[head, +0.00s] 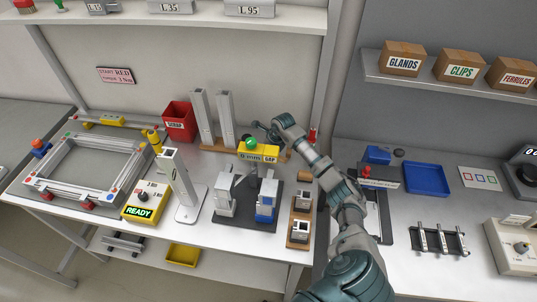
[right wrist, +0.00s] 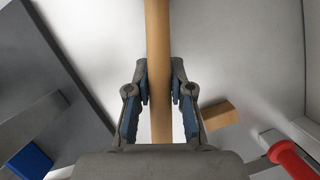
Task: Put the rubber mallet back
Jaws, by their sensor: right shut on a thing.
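The rubber mallet shows in the right wrist view as a pale wooden handle (right wrist: 158,50) running up the middle of the picture; its head is out of that view. My right gripper (right wrist: 160,88) is shut on this handle, with a blue-lined finger on each side. In the head view my right gripper (head: 270,129) is over the back of the bench, beside the two tall grey uprights. The mallet is hard to tell from the gripper there, and its head cannot be made out for sure. My left gripper is in neither view.
A yellow bar with a green knob (head: 257,153) stands just in front of the gripper. A red bin (head: 178,121) is left of the uprights (head: 227,118). A wooden block (right wrist: 213,114) and a red handle (right wrist: 291,160) lie near the gripper. A blue tray (head: 427,179) is right.

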